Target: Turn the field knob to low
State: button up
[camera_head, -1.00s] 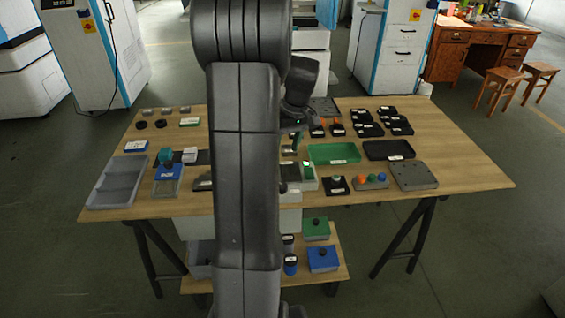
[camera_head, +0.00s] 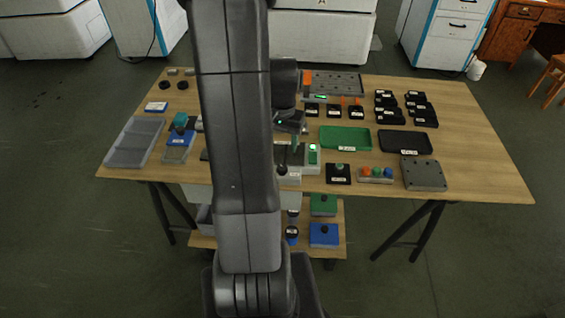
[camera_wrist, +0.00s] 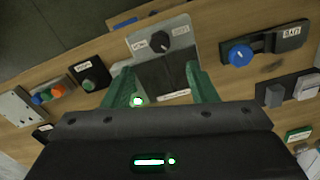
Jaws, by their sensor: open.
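In the wrist view, a black knob (camera_wrist: 160,42) stands on a grey box (camera_wrist: 178,30) with a small white label on each side of it; I take it to be the field knob. The label words and the knob's exact pointing are too small to read surely. In the head view, the knob (camera_head: 282,171) is at the table's front edge, just beside my arm. My gripper (camera_wrist: 162,76) is open, its two green fingers spread with nothing between them. It is over the dark part of the box, and the knob lies beyond the fingertips. The gripper (camera_head: 296,139) is partly hidden in the head view.
A black box with a green knob (camera_head: 338,169) and a button box (camera_head: 376,175) stand to the right. A dark base with a blue knob (camera_wrist: 240,54) is on the other side. A green tray (camera_head: 345,138) lies behind. My arm hides the table's middle left.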

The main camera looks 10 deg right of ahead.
aim_at(282, 167)
notch_tip(282, 167, down, 10)
jog(key=shift+f, duration=0.15)
dwell(0.3)
jog(key=c, duration=1)
jog(key=shift+o, duration=0.2)
jog(key=shift+n, duration=0.5)
jog(key=shift+n+b, duration=0.55)
jog(key=shift+n, duration=0.05)
jog(key=shift+n+b, duration=0.85)
jog(key=shift+n, duration=0.95)
